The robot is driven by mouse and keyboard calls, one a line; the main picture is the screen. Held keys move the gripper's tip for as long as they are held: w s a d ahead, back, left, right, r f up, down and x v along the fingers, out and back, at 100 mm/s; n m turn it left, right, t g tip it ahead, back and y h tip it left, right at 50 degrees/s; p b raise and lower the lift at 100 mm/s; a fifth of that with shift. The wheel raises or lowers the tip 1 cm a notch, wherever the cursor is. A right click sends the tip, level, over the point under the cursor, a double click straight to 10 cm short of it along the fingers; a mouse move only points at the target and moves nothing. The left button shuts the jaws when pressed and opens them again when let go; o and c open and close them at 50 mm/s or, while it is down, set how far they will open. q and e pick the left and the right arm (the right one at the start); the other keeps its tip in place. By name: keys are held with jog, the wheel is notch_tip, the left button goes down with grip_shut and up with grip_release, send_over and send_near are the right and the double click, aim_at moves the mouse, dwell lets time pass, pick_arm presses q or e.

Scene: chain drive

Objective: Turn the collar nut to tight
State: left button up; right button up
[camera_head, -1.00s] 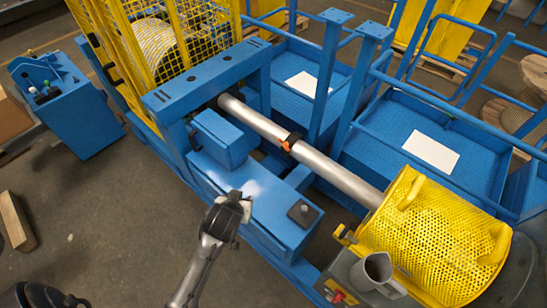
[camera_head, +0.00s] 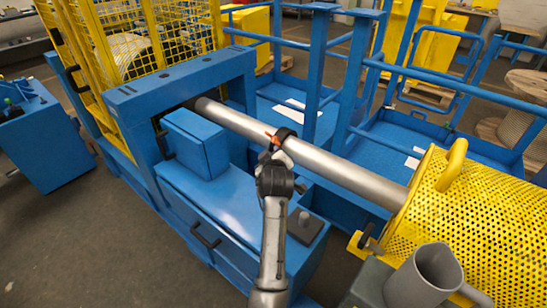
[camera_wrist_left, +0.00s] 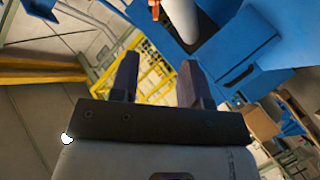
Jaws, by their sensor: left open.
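The collar nut (camera_head: 285,134) is a dark ring around a bare steel shaft (camera_head: 330,166), with an orange mark on its left side. My left gripper (camera_head: 279,156) is just in front of and below the collar nut in the head view; whether it touches cannot be told. In the left wrist view the two fingers (camera_wrist_left: 159,70) are apart with nothing between them. The shaft (camera_wrist_left: 182,18) and an orange piece (camera_wrist_left: 155,9) show beyond the fingertips at the top edge. The nut's lower side is hidden by my gripper. My right gripper is not in view.
A blue box (camera_head: 195,142) and blue frame (camera_head: 180,80) flank the shaft's left end. A small dark block (camera_head: 305,222) sits on the blue housing near my arm.

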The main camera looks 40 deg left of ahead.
aim_at(273, 139)
pick_arm(q)
jog(key=shift+n, duration=0.3)
jog(key=b+x, duration=0.2)
jog(key=x, duration=0.3)
jog(key=b+x, duration=0.2)
jog(key=x, duration=0.3)
jog(key=w+d+b+x, duration=0.1)
jog(key=b+x, duration=0.2)
jog(key=x, duration=0.1)
jog(key=shift+w+a+f, duration=0.15)
jog(key=shift+w+a, duration=0.1)
jog(key=shift+a, duration=0.05)
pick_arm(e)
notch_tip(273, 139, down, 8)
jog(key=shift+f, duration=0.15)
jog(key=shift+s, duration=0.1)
